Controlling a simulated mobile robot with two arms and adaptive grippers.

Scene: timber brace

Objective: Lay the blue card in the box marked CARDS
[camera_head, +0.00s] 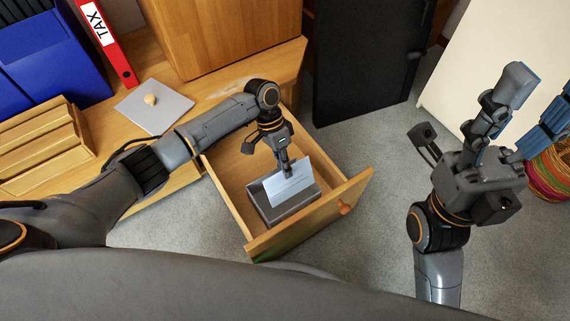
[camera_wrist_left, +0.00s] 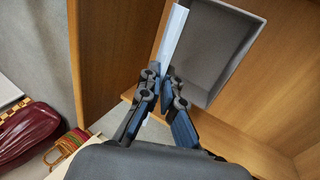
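The pale blue card (camera_head: 288,184) is held tilted over a grey open box (camera_head: 296,210) in the pulled-out drawer. My left gripper (camera_head: 286,168) is shut on the card's upper edge. In the left wrist view the card (camera_wrist_left: 172,38) shows edge-on between the fingers (camera_wrist_left: 163,90), beside the inside of the grey box (camera_wrist_left: 217,45). I cannot tell whether the card touches the box. No CARDS marking is readable. My right gripper (camera_head: 540,102) is open and empty at the right, away from the drawer.
The wooden drawer (camera_head: 349,190) has walls around the box. A grey lid with a knob (camera_head: 170,111) lies on the desk near a red TAX binder (camera_head: 110,45) and wooden slatted rack (camera_head: 40,150). A black cabinet (camera_head: 362,60) stands behind; a colourful woven basket (camera_head: 552,175) is right.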

